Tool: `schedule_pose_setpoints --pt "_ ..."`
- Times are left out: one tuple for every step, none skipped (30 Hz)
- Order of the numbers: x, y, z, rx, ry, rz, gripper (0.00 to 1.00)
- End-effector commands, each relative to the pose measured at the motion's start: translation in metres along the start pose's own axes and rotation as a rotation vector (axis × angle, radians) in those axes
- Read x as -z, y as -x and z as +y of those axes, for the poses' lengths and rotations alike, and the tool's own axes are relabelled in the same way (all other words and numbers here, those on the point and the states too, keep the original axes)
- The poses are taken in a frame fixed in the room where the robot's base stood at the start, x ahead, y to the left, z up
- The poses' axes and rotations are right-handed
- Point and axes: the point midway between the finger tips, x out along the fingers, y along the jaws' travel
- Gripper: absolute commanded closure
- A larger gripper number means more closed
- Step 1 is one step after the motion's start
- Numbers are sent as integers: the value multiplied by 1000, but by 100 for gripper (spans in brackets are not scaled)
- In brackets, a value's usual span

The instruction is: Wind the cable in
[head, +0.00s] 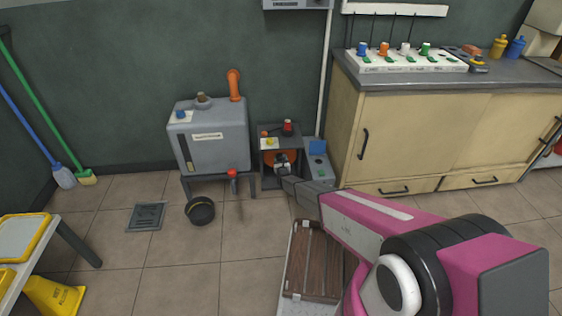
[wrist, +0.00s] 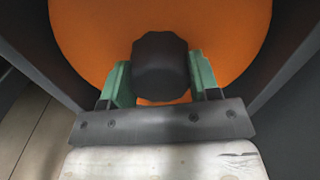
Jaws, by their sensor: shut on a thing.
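An orange disc (wrist: 90,40), which looks like the cable reel, fills much of the wrist view. A dark ribbed knob (wrist: 161,68) stands out from it. My gripper (wrist: 160,75) is shut on this knob, with a green finger pad on each side. In the head view my gripper (head: 282,165) reaches into a small grey open-fronted housing (head: 268,146). The orange disc (head: 273,157) shows behind it there, partly hidden. I cannot make out a cable in either view.
A grey tank (head: 210,140) with an orange pipe stands left of the housing, a black pot (head: 200,211) on the floor before it. A beige cabinet (head: 420,140) stands at the right. A wooden slatted board (head: 312,262) lies below my arm. A floor drain (head: 147,216) is at the left.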

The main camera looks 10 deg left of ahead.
Motion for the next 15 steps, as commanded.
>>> schedule_pose_setpoints --pt "1 1 0 1 -10 3 87" --pt "1 1 0 1 -15 3 87" --pt "1 1 0 1 -21 3 87" --pt "1 1 0 1 -25 3 87" --pt "1 1 0 1 -28 3 87" --pt "1 1 0 1 -31 3 87" --pt "1 1 0 1 -32 3 87" --pt "1 1 0 1 -33 3 87" --pt "1 1 0 0 -34 3 87" --pt "1 1 0 0 -34 3 87" --pt "1 1 0 0 -34 3 87" --pt "1 1 0 0 -33 3 87" --pt "2 1 0 0 -33 3 87" --pt "2 1 0 0 -33 3 87" --pt "2 1 0 0 -33 3 87"
